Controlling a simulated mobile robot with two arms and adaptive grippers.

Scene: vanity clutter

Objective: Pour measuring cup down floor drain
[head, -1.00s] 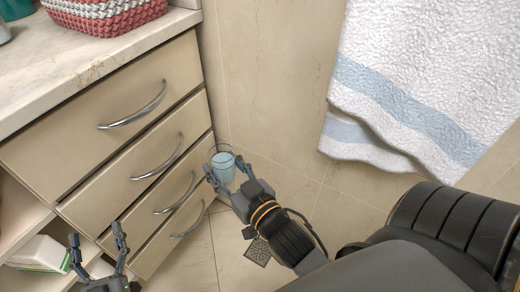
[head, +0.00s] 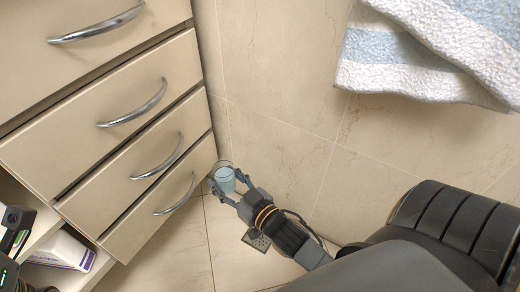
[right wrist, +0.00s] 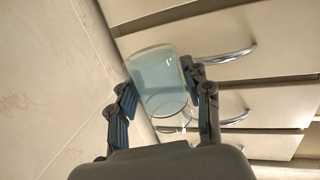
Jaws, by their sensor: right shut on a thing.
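The clear measuring cup (head: 226,180) holds pale blue liquid and looks roughly upright. My right gripper (head: 229,187) is shut on it, low near the corner of the drawers and the tiled wall. In the right wrist view the cup (right wrist: 158,82) sits between the two fingers of my right gripper (right wrist: 160,95). The floor drain (head: 257,241) is a dark square grate, partly hidden behind my right wrist; the cup is up and left of it in the head view. My left gripper's fingers do not show; only dark parts appear at the left edge.
A cream drawer unit (head: 120,140) with protruding curved metal handles (head: 155,165) stands close left of the cup. The tiled wall (head: 280,90) is behind, with a hanging towel (head: 420,60). White boxed items (head: 62,250) sit on the lower left shelf. The floor (head: 180,250) between is clear.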

